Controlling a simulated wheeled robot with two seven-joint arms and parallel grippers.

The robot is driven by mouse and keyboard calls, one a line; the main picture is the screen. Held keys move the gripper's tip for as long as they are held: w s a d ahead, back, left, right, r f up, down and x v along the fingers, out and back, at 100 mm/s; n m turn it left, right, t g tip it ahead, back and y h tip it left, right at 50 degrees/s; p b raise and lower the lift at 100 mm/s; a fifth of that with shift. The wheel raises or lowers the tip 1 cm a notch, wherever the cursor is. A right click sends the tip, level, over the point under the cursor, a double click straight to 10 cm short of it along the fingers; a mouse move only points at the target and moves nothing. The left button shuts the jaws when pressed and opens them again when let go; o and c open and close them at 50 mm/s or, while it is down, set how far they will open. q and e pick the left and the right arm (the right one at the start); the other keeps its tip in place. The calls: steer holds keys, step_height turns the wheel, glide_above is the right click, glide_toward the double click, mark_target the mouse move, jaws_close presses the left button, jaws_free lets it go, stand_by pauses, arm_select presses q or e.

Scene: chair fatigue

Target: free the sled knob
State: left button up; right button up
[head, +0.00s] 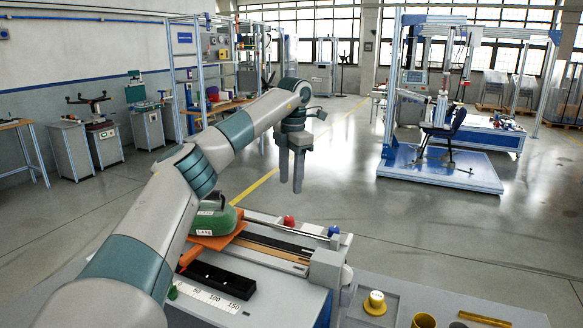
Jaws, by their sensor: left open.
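My left gripper (291,190) points down in the head view, its two fingers slightly apart with nothing between them. It appears above and behind the bench rig. The rig has an orange sled plate (228,238) carrying a green weight (214,221) with a handle, partly hidden by my left arm. A red knob (289,221) shows on the rail side, below the gripper in the picture and apart from it. A blue knob (333,231) sits at the rig's right end. I cannot tell which knob is the sled's. My right gripper is out of view.
A black slotted tray (217,279) and a scale strip (208,297) lie in front of the rig. A yellow knob-like piece (375,301) stands in a grey tray at right, near a yellow cup (423,321). Open floor lies beyond the bench.

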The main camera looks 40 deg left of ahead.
arm_select(q)
steer(key=shift+d+r+b, duration=0.2)
steer(key=shift+r+b, duration=0.1)
steer(key=shift+r, duration=2.25)
